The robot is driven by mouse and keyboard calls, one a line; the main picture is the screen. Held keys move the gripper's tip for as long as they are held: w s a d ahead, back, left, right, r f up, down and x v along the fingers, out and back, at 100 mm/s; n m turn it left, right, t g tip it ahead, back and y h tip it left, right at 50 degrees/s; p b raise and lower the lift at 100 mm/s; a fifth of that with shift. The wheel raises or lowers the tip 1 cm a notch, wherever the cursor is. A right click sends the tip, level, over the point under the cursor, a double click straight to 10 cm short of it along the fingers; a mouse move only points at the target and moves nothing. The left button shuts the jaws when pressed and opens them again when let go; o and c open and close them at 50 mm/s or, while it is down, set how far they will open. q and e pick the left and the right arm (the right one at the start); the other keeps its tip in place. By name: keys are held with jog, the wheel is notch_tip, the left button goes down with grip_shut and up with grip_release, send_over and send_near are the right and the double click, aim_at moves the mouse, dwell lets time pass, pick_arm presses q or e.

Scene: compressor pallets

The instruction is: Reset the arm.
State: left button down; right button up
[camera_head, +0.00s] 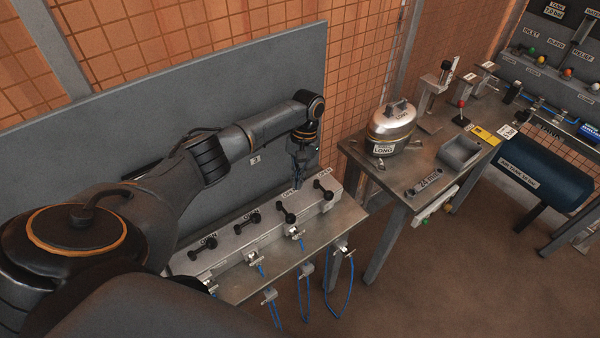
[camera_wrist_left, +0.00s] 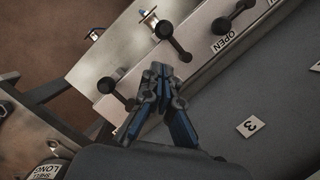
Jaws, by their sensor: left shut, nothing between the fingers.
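My left arm reaches across from the left in the head view. My left gripper (camera_head: 302,178) hangs above the back edge of a grey metal valve bench (camera_head: 345,216), near the far-right levers. In the left wrist view the left gripper (camera_wrist_left: 160,70) shows its fingertips together with nothing between them. A black lever (camera_wrist_left: 175,42) lies just beyond the tips; whether they touch it I cannot tell. Another black lever (camera_wrist_left: 112,93) is to the left of the fingers. My right gripper is not in view.
A grey panel (camera_head: 285,75) stands upright behind the bench. To the right, a table holds a silver pot (camera_head: 391,124) and a grey tray (camera_head: 461,152). Blue cables (camera_head: 349,290) hang from the bench's front. Brown floor (camera_head: 440,290) is clear at lower right.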

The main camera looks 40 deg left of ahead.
pick_arm(q)
jog(key=shift+w+r, duration=0.1)
jog(key=shift+r, duration=0.45)
